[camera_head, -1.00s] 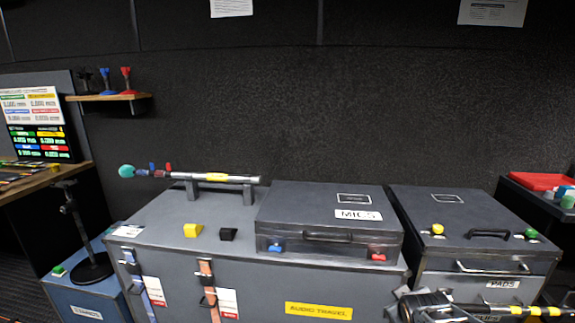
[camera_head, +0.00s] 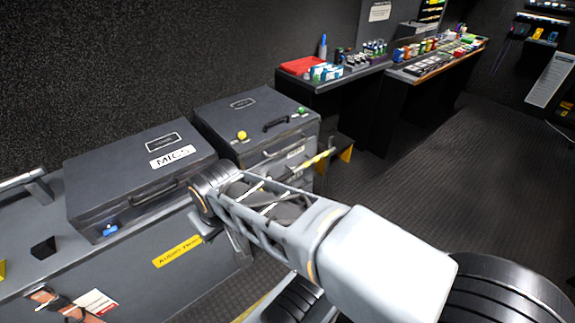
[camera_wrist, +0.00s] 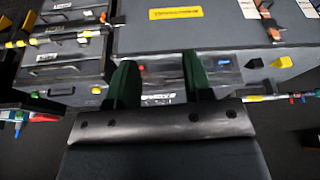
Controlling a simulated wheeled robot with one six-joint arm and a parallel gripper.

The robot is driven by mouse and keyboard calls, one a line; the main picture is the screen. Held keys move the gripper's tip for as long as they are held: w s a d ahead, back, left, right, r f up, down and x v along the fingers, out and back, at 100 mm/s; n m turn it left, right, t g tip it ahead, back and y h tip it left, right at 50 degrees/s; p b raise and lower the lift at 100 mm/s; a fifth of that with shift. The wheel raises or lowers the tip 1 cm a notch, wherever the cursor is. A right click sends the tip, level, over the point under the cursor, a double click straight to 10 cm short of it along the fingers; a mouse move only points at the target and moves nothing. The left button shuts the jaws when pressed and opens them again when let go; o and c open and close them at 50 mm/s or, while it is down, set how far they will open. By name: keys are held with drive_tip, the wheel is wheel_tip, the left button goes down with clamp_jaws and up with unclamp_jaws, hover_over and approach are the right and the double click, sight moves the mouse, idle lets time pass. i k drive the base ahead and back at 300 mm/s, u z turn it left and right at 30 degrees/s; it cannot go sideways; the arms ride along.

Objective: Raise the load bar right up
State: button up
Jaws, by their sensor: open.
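The load bar (camera_head: 318,160) is a slim bar with yellow and pale bands. In the head view it runs across the front of the drawer case (camera_head: 250,105), and my arm hides its near part. In the wrist view, turned upside down, the bar (camera_wrist: 48,41) crosses the drawer fronts at the upper left. My gripper (camera_wrist: 160,75) is open and empty, its two dark green fingers apart in front of the MICS case. The bar lies well to the left of the fingers in that view, not touching them. In the head view my arm hides the fingers.
The closed MICS case (camera_head: 95,190) sits on a large grey trunk (camera_head: 205,275) beside the drawer case. Yellow and green knobs stand on the drawer case's lid. Dark benches (camera_head: 350,95) with small items line the back wall. The floor (camera_head: 440,170) at right is clear.

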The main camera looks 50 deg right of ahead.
sight(332, 150)
drive_tip(key=z, duration=1.55)
drive_tip(key=k, duration=0.5)
drive_tip(key=u, duration=0.4)
drive_tip(key=i, duration=0.95)
drive_tip(key=u, duration=0.55)
